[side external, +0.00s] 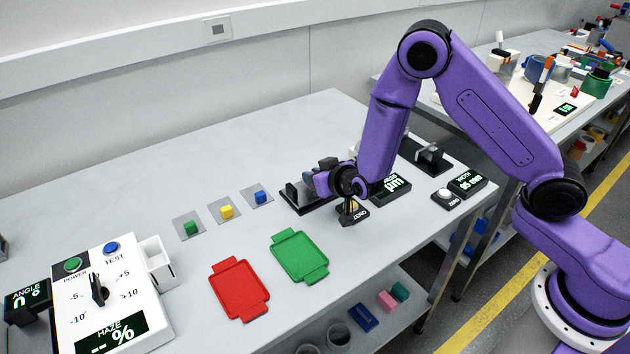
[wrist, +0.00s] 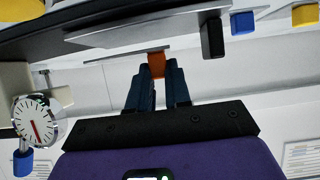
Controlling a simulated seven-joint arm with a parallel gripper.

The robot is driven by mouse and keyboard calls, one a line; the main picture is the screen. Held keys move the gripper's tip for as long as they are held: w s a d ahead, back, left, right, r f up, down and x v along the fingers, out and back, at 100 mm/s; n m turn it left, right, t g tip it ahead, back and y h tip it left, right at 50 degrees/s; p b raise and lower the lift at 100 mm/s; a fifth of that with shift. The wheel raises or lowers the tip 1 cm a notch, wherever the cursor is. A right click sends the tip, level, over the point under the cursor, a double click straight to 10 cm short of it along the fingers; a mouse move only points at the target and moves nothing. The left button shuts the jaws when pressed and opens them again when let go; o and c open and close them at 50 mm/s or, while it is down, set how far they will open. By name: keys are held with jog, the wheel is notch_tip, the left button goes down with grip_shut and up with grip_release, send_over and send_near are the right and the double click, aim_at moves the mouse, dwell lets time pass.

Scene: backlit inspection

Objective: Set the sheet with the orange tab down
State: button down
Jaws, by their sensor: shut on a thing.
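My gripper (wrist: 156,72) is shut on the orange tab (wrist: 157,58) in the wrist view. In the side external view, my gripper (side external: 312,182) reaches in level from the right, low over a black stand (side external: 303,204) with an upright post. The sheet and tab cannot be made out there. I cannot tell whether the sheet touches the stand.
Green (side external: 190,227), yellow (side external: 227,211) and blue (side external: 260,197) blocks sit on grey plates left of the stand. A red tray (side external: 239,290) and a green tray (side external: 300,256) lie in front. A white haze tester (side external: 110,290) stands at left. A dial gauge (wrist: 36,122) shows in the wrist view.

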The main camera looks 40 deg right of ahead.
jog(key=shift+s+d+r, duration=1.6)
jog(key=shift+s+r, duration=4)
jog(key=shift+s, duration=1.15)
jog(key=a+r+n+g+y, duration=0.2)
jog(key=a+n+g+y, duration=0.1)
jog(key=a+n+y, duration=0.45)
jog(key=s+f+n+g+y, duration=0.3)
jog(key=s+n+g+y, duration=0.2)
jog(key=s+n+g, duration=0.7)
jog(key=m+t, duration=0.2)
jog(key=t, duration=0.1)
send_over(311, 261)
jog(key=shift+n, duration=0.25)
jog(key=f, duration=0.9)
jog(key=shift+s+d+f, duration=0.15)
jog(key=shift+s+d, duration=0.05)
jog(key=shift+s, duration=0.15)
jog(key=shift+w+a+f, duration=0.15)
jog(key=shift+w+f, duration=0.05)
jog(key=shift+f, duration=0.1)
notch_tip(311, 261, down, 3)
jog(key=shift+w+a+f, duration=0.1)
jog(key=shift+w+f, duration=0.05)
